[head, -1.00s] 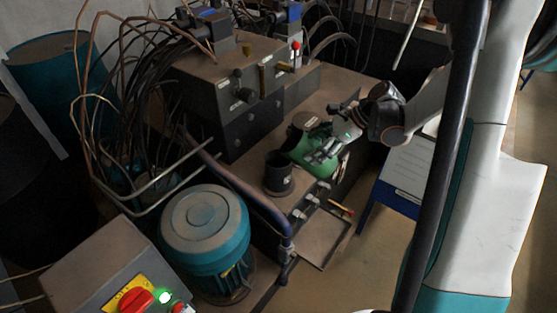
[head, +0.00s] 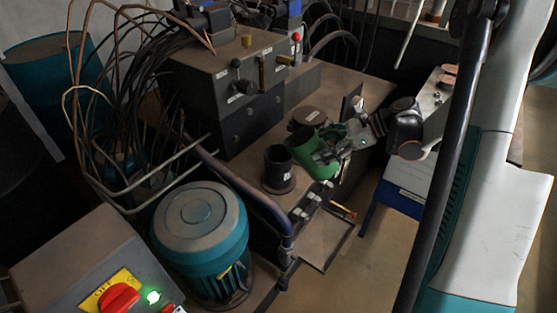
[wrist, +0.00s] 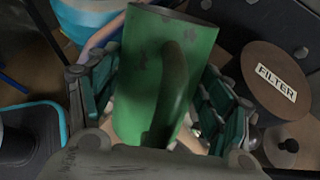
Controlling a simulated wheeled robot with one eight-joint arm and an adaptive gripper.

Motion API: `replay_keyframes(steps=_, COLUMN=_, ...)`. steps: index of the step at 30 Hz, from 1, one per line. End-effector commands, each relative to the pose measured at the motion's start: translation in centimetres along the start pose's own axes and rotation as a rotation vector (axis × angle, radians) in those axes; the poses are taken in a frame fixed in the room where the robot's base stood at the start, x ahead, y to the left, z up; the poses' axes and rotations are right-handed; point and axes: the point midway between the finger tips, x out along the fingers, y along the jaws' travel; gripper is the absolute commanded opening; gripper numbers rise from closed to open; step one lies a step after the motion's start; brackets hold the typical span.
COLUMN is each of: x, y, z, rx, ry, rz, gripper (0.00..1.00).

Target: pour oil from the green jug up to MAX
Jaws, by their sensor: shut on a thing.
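The green jug (head: 314,163) is in my gripper (head: 341,150), just right of the open black filler neck (head: 278,168) in the head view. The oil inside the jug is hidden. I cannot make out a MAX mark or an oil level in either view.
A round lid marked FILTER (wrist: 268,85) lies close to the jug. A valve block (head: 225,80) with levers and pipes stands behind. The teal motor (head: 203,240), a bent pipe (head: 240,185) and a switch box (head: 75,265) with a lit green lamp are at front left.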

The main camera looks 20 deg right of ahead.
Motion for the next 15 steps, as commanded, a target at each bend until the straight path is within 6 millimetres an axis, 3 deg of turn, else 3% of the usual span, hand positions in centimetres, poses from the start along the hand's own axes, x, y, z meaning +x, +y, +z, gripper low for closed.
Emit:
replay_keyframes(steps=3, x=0.3, y=-0.1, z=-2.0, rx=0.001, ry=-0.065, rz=-0.002, gripper=0.3)
replay_keyframes(steps=15, x=0.8, y=-0.1, z=-4.8, rx=0.0, ry=-0.207, rz=0.0, gripper=0.3)
